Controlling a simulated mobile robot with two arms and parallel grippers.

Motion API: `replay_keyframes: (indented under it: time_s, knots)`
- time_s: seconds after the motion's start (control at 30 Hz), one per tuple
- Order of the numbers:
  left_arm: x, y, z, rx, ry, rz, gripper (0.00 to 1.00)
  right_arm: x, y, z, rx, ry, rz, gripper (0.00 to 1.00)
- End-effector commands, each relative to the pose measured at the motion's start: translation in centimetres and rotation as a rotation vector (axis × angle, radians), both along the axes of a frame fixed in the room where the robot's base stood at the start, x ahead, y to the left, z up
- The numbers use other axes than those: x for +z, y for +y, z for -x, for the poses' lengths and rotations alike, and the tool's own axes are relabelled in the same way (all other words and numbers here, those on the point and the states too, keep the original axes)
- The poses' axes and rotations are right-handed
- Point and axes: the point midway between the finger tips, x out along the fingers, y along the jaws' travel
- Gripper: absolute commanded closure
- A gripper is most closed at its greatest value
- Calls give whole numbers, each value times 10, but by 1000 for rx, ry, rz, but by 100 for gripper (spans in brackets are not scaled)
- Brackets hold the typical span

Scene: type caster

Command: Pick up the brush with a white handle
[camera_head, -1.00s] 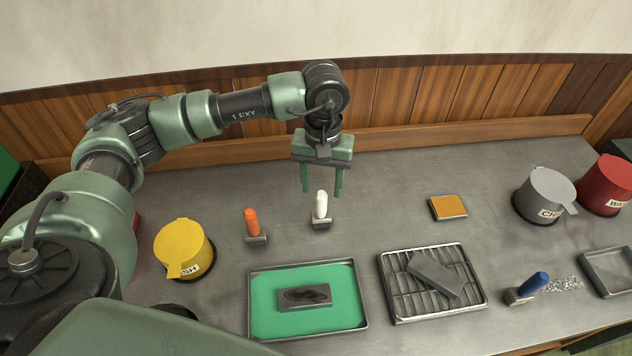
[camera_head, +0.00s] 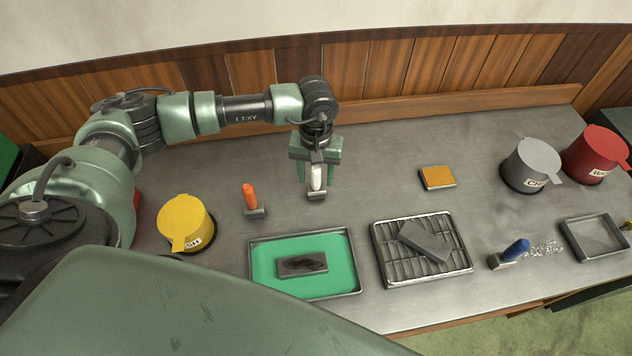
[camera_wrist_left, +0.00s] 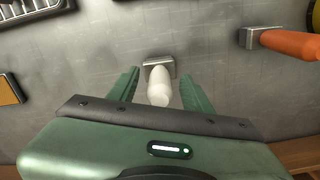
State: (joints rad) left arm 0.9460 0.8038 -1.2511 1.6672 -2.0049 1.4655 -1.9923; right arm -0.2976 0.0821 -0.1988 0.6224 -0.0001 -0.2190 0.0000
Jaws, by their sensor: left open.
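The brush with a white handle (camera_head: 316,178) stands on the metal worktop with its handle up. My left gripper (camera_head: 315,182) is open and has come down around the handle, one finger on each side. In the left wrist view the white handle (camera_wrist_left: 159,86) sits between the two spread fingers (camera_wrist_left: 160,92), with gaps visible on both sides. The brush's metal head rests on the worktop beyond the fingertips. My right gripper is not in view.
An orange-handled brush (camera_head: 251,198) stands to the left, near a yellow lidded pot (camera_head: 185,222). A green tray (camera_head: 345,248) and a wire-rack tray (camera_head: 380,262) lie in front. A sponge-like orange block (camera_head: 437,177) and a blue-handled brush (camera_head: 514,251) are to the right.

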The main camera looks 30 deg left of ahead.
Motion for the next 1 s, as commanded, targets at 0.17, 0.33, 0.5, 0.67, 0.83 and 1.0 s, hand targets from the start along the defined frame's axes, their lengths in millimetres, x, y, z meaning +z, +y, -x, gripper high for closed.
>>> replay_keyframes:
  time_s: [0.17, 0.33, 0.5, 0.67, 0.83, 1.0]
  knots:
    - [0, 0, 0, 0, 0, 0, 95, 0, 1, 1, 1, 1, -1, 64]
    - [1, 0, 0, 1, 0, 0, 100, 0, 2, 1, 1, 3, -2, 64]
    - [1, 0, 0, 1, -1, 1, 100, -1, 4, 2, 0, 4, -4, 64]
    - [9, 0, -1, 1, -2, 2, 100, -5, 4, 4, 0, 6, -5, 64]
    - [34, 0, -2, 0, -7, 2, 100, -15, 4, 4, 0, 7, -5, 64]
    - [77, 0, -2, 0, -9, 1, 100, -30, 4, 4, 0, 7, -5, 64]
